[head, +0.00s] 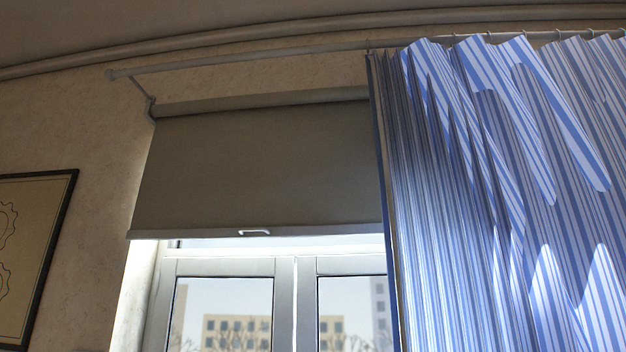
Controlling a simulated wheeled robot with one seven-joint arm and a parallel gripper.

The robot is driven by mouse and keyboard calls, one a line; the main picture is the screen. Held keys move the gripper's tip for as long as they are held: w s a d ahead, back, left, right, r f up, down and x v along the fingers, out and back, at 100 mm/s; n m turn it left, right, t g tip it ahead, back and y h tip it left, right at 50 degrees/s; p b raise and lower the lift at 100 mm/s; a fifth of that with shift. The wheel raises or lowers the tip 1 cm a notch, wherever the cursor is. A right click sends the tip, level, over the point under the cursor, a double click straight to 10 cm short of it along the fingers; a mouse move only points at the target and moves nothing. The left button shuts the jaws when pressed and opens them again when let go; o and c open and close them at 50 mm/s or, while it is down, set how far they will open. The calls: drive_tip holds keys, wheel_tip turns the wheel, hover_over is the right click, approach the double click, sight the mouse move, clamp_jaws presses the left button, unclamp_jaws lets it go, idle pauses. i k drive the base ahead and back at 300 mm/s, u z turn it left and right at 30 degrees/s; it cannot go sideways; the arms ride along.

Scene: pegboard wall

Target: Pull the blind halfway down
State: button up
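A grey-brown roller blind (255,165) hangs over the upper part of a window (285,300). Its pale bottom bar (320,230) is level with the top of the window frame, with a strip of bright light just under it. A small white handle (254,232) sits on the bottom bar, left of the bar's visible middle. The blind's right end is hidden behind a curtain. My gripper is not in view.
A blue-and-white striped curtain (500,200) hangs on rings from a rod (250,57) and covers the right side. A framed picture (38,250) hangs on the left wall. Pipes (200,38) run along the ceiling. The space before the blind's visible part looks clear.

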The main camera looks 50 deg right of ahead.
sight(308, 170)
drive_tip(key=z, duration=1.2)
